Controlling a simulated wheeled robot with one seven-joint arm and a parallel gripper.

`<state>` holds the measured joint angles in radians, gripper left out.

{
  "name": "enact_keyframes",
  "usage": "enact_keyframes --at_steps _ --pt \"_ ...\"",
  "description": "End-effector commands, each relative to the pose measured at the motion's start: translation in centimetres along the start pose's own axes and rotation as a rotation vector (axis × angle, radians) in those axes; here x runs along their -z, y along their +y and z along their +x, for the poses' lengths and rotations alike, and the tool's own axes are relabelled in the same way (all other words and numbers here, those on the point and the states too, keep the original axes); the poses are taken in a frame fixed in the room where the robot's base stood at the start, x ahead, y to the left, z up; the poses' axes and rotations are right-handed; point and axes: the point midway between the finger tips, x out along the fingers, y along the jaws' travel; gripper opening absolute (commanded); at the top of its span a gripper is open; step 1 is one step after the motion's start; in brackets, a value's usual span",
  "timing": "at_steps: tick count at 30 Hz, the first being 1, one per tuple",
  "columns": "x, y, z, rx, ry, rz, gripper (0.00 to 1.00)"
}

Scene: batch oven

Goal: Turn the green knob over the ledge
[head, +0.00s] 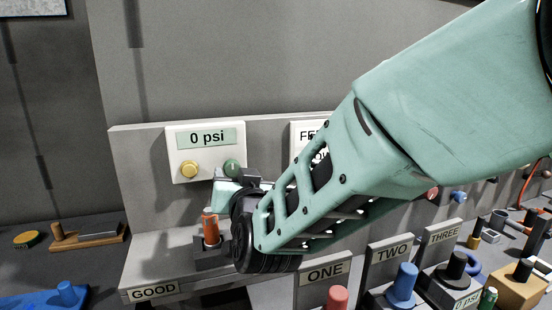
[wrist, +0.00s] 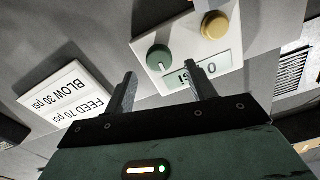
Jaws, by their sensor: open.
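The green knob (head: 232,168) sits on a white panel (head: 205,140) reading "0 psi", on the wall over the ledge (head: 150,272). In the wrist view the green knob (wrist: 159,57) has a pale pointer line and lies a little beyond the fingertips. My gripper (wrist: 160,80) is open, with its two fingers apart and nothing between them. In the head view my gripper (head: 238,176) is near the panel, partly hidden by my wrist. I cannot tell that it touches the knob.
A yellow knob (head: 190,169) is beside the green one. A sign (wrist: 66,97) reads "FEED 70 psi, BLOW 30 psi". An orange-topped piece (head: 210,227) stands on the ledge under my gripper. Bays marked ONE, TWO and THREE hold coloured pegs at the right.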

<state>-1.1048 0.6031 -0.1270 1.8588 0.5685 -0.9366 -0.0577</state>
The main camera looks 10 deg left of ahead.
Motion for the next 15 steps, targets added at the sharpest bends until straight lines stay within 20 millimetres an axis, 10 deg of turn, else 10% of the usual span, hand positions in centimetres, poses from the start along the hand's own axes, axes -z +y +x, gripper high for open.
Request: enact_keyframes --at_steps 15 --pt "0.0 0.0 4.5 0.0 0.0 0.0 0.55"
